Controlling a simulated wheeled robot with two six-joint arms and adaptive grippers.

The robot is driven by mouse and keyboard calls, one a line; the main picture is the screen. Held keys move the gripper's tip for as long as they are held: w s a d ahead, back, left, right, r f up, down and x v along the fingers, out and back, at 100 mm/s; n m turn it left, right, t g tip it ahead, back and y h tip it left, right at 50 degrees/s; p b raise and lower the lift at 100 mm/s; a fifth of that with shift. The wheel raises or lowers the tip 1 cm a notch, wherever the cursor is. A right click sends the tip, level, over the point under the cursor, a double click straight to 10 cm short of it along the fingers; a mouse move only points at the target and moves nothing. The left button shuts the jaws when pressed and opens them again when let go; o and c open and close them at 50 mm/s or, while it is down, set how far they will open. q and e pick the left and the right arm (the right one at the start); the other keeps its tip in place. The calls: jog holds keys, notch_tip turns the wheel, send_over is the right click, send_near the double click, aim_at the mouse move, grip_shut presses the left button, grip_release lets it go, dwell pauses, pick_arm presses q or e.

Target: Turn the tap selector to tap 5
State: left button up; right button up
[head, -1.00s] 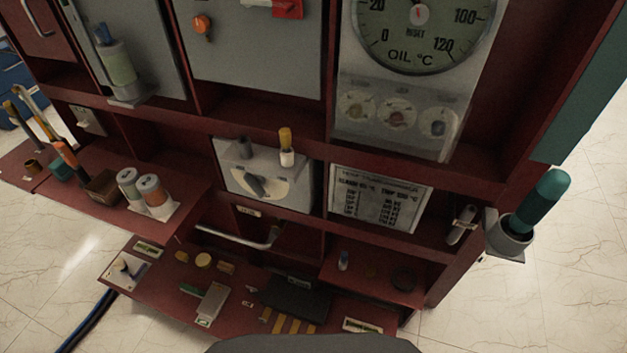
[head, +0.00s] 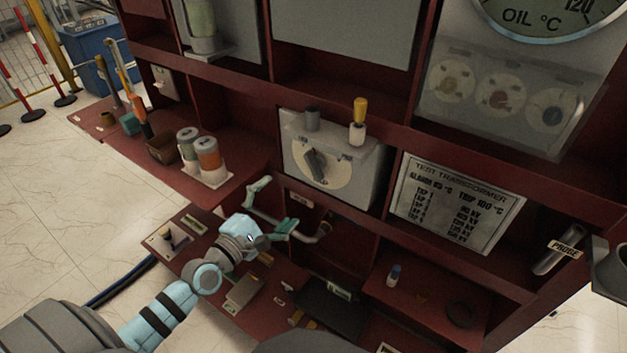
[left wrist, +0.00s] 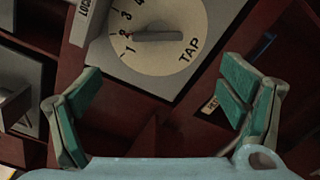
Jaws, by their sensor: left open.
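The tap selector is a dark knob (head: 316,163) on a pale round dial, on the front of a grey box (head: 370,185) in the red rack. In the left wrist view the knob (left wrist: 158,36) lies level at the top, its red-marked end pointing left, near the number 2. The numbers 1 to 4 and the word TAP show; higher numbers are cut off. My left gripper (head: 271,209) is open and empty, below and left of the dial in the head view. Its two green fingers (left wrist: 163,93) stand wide apart, not touching the knob.
A bent pipe handle (head: 318,234) is close by my left fingers. A test transformer plate (head: 455,205) hangs to the right. Orange and green canisters (head: 207,153) stand on the left shelf.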

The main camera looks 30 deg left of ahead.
aim_at(311, 169)
pick_arm(q)
jog(key=w+b, duration=0.1)
jog(key=w, duration=0.3)
jog(key=w+d+b, duration=0.1)
jog(key=w, duration=0.4)
jog(key=w+d+b, duration=0.1)
jog(key=w, duration=0.4)
jog(key=shift+r, duration=0.15)
jog(key=shift+c, duration=0.4)
jog(key=c, duration=1.1)
